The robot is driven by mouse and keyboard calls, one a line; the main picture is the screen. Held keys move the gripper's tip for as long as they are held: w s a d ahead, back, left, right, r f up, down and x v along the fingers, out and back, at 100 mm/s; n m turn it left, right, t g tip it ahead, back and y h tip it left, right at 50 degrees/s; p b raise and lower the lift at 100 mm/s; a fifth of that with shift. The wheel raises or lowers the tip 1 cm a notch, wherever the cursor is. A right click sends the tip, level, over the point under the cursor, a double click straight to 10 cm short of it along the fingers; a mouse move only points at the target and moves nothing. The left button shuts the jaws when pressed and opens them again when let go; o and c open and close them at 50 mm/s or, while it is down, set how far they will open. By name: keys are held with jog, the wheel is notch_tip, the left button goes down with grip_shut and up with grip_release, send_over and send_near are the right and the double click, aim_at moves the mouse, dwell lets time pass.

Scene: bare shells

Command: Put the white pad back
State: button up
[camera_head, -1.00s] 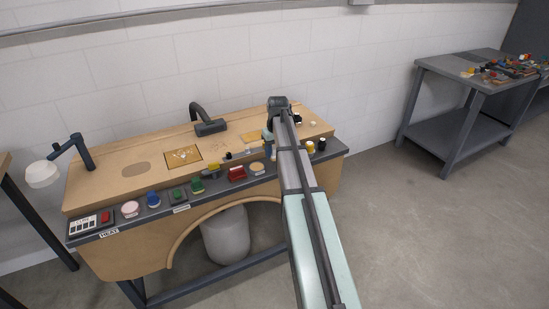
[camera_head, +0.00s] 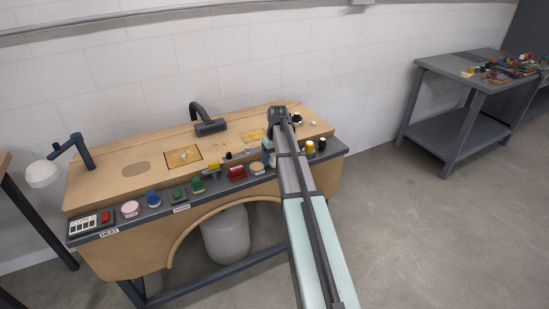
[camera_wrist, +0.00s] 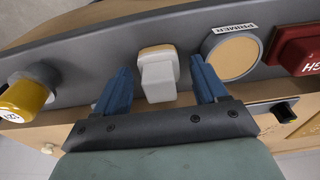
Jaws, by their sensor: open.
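A small white block (camera_wrist: 158,80), which looks like the white pad, has a tan-edged far part and stands at the dark grey front strip of the bench. In the wrist view my gripper (camera_wrist: 160,68) is open, with one blue finger on each side of the block and a visible gap on both sides. Whether the block rests in a seat cannot be told. In the head view my arm hides the block, and only a bit of my gripper (camera_head: 268,154) shows beside the arm.
Beside the block are the round tan PRIMER pad (camera_wrist: 233,57), a red block (camera_wrist: 300,50) and a yellow knob (camera_wrist: 22,98). The dark front strip (camera_head: 222,188) carries several other coloured items. A black hooked tool (camera_head: 209,127) stands at the back of the bench. A grey table (camera_head: 455,72) is far right.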

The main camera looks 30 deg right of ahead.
jog(key=shift+r, duration=0.1)
notch_tip(320, 180, up, 12)
jog(key=s, duration=0.1)
jog(key=shift+s, duration=0.2)
dwell(0.5)
dwell(0.4)
jog(key=s+a+f+g, duration=0.2)
jog(key=s+a+f, duration=0.5)
jog(key=f, duration=0.6)
jog(key=s+a+f+n+g, duration=0.15)
jog(key=s+a+f, duration=0.35)
jog(key=s+f, duration=0.5)
jog(key=s+a+f+g, duration=0.2)
jog(key=s+a+f, duration=0.4)
jog(key=f, duration=0.9)
jog(key=s+a+f+g, duration=0.1)
jog(key=s+a+f, duration=0.1)
jog(key=s+f, duration=0.3)
jog(key=s+a+f+m, duration=0.1)
jog(key=s+a+f, duration=0.2)
jog(key=s, duration=1.1)
jog(key=s+a+f+g, duration=0.1)
jog(key=s+a+f, duration=0.1)
jog(key=s+f, duration=0.4)
jog(key=s, duration=0.3)
jog(key=shift+s+a+f+g, duration=0.3)
jog(key=shift+a+f+g, duration=0.05)
jog(key=shift+a, duration=0.05)
jog(key=shift+m, duration=0.25)
